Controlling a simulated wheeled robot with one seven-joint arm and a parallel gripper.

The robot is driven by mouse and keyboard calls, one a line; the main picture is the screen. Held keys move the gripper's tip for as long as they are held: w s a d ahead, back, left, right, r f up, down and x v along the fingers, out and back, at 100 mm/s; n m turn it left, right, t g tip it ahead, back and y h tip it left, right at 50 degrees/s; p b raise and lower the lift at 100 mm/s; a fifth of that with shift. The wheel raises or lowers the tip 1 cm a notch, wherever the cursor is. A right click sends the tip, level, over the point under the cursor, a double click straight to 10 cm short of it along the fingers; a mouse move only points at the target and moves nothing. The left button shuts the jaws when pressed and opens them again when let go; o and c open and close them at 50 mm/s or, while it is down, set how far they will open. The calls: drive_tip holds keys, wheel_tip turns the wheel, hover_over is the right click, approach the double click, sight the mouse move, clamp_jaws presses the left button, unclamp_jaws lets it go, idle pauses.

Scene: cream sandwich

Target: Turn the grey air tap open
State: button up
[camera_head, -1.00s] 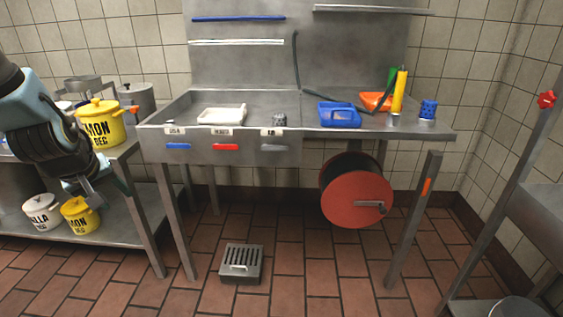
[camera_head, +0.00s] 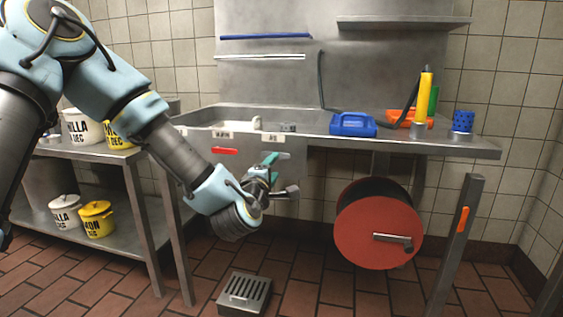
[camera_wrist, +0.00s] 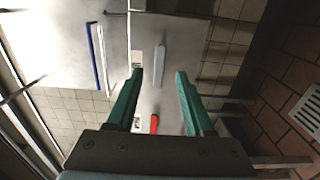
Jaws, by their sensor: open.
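The grey air tap (camera_wrist: 159,65) is a long grey handle on the sink's front panel, beside a small white label (camera_wrist: 136,58) in the wrist view. In the head view, my gripper (camera_head: 271,160) is in front of the panel below the air label (camera_head: 272,137) and mostly hides the tap. In the wrist view, my gripper (camera_wrist: 158,76) has its two teal fingers spread apart, with the tap showing between and beyond their tips. Nothing is held. I cannot tell whether a finger touches the tap.
A red tap handle (camera_head: 225,151) is left of my gripper; it also shows in the wrist view (camera_wrist: 154,124). A red hose reel (camera_head: 370,232) hangs below the counter on the right. A floor drain (camera_head: 245,293) lies below.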

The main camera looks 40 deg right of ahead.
sight(282, 156)
drive_tip(key=x, duration=0.8)
drive_tip(key=shift+d, duration=0.1)
clamp_jaws()
idle(1.2)
